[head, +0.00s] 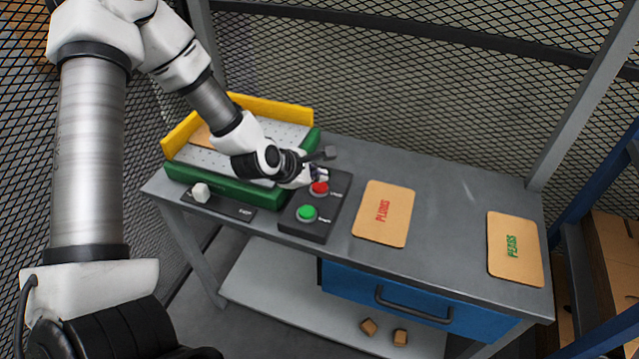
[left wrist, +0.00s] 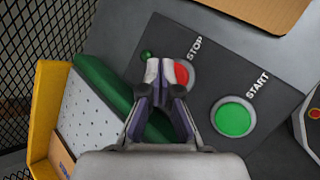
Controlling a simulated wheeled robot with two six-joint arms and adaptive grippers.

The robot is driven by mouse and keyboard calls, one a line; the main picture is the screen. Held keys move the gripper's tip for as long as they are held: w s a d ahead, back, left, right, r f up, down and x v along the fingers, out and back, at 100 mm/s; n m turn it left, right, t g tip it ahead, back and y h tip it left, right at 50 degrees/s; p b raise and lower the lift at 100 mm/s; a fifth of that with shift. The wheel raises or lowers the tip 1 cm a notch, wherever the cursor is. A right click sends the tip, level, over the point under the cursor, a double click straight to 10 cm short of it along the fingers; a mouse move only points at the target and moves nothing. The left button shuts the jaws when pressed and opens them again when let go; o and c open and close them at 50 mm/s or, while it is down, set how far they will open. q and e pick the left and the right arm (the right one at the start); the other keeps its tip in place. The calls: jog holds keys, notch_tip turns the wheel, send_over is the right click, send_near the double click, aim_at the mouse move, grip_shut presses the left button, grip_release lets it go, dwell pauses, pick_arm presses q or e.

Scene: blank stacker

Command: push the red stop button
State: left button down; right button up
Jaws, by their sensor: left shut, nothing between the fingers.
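The red stop button (head: 319,188) sits at the far end of a dark control box on the grey bench. In the left wrist view the red stop button (left wrist: 181,75) shows beside the word STOP, partly hidden by my fingertips. The green start button (head: 307,213) is on the same box, nearer the front edge, and shows in full in the left wrist view (left wrist: 233,118). My left gripper (head: 318,174) is shut and empty, its tips right by the red button. I cannot tell whether they touch it. My right gripper is not in view.
A green and yellow machine with a perforated plate (head: 290,130) stands left of the box. A white knob (head: 201,192) sits on a dark panel in front of it. Two tan cards, PLUMS (head: 384,214) and PEARS (head: 515,250), lie to the right. Mesh fencing (head: 420,80) stands behind.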

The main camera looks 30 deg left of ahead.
aim_at(318, 187)
pick_arm(q)
notch_tip(318, 187, up, 5)
jog(key=p, duration=0.4)
dwell(0.4)
dwell(0.4)
